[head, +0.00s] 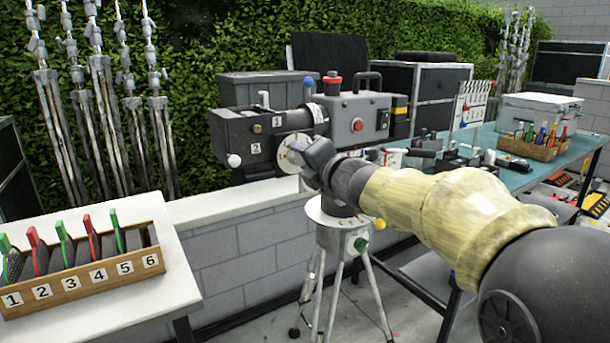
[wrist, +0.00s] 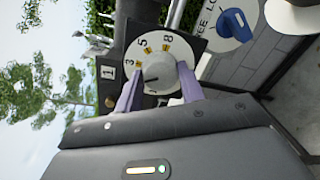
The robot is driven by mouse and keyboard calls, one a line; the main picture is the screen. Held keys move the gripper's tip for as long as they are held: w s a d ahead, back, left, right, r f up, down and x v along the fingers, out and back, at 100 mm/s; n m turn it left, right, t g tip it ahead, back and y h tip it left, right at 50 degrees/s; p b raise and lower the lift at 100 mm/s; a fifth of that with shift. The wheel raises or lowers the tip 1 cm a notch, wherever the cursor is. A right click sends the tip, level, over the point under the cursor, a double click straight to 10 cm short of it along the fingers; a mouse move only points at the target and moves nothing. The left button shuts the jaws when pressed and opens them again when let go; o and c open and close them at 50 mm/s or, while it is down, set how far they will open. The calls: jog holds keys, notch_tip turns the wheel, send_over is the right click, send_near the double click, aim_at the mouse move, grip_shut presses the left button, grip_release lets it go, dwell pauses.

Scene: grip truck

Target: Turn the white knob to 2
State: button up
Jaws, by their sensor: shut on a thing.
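The white knob (wrist: 165,77) sits at the centre of a round white dial (wrist: 162,45) in the wrist view. The numerals 3, 5 and 8 are readable on the dial, with small yellow marks inside them. A dark line on the knob points left, below the 3; I cannot read a 2 there. My gripper (wrist: 160,78) is shut on the knob, with one purple finger on each side. In the head view my gripper (head: 308,160) is at the dial (head: 290,152) on the camera's side and hides the knob.
A blue lever (wrist: 236,24) on a FREE/LOCK plate is close to the right finger. The camera body (head: 355,120) stands on a tripod (head: 333,240). A numbered brush rack (head: 85,285) is at left, and a teal table (head: 515,178) at right.

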jog(key=shift+f+n+b, duration=0.2)
jog(key=shift+n+b, duration=1.1)
jog(key=shift+n, duration=0.3)
jog(key=o, duration=1)
jog(key=shift+r, duration=0.1)
jog(key=shift+c, duration=0.2)
